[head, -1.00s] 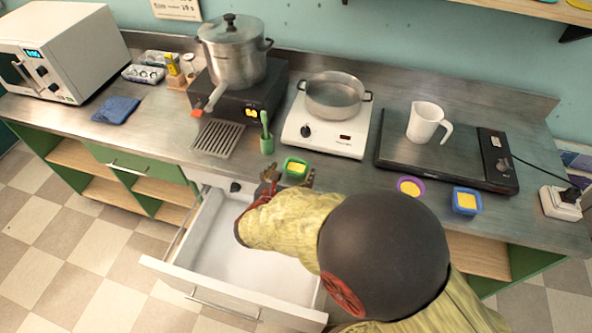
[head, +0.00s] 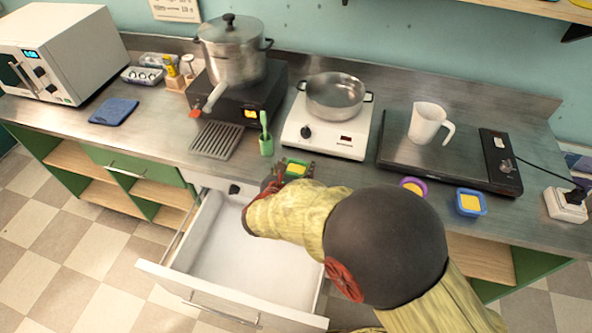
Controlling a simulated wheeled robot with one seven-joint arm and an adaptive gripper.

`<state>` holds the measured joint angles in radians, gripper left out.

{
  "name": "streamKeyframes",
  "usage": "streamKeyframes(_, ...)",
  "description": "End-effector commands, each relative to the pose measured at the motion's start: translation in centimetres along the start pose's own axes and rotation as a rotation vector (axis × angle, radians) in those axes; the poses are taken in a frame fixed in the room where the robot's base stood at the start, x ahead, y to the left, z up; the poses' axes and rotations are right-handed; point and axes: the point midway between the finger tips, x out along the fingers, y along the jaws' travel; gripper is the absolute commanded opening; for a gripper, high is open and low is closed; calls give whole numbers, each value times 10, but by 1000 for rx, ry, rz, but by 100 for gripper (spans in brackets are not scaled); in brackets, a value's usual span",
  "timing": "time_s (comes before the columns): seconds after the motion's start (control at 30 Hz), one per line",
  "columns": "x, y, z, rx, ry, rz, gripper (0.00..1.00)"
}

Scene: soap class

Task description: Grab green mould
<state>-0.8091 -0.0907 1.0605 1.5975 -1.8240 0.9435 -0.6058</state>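The green mould (head: 296,168) with a yellow filling sits near the front edge of the counter, just below the white hot plate. My gripper (head: 290,172) is at the mould, with dark fingers showing on its left and right sides. The fingers look spread around it. I cannot tell whether they touch the mould. My arm hides the near side of the gripper.
A green cup with a brush (head: 265,140) stands close to the left of the mould. A white hot plate (head: 325,137) bears a metal pot (head: 335,97). Purple (head: 412,187) and blue (head: 469,203) moulds lie to the right. An open drawer (head: 215,262) juts out below.

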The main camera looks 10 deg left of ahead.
Motion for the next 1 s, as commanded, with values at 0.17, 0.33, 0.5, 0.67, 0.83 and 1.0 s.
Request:
streamKeyframes(0.17,0,0,0,0,0,0,46)
streamKeyframes(0.33,0,0,0,0,0,0,36)
streamKeyframes(0.5,0,0,0,0,0,0,31)
streamKeyframes(0.67,0,0,0,0,0,0,31)
streamKeyframes(0.83,-1,0,3,1,0,0,31)
streamKeyframes(1.0,-4,0,10,1,-1,1,31)
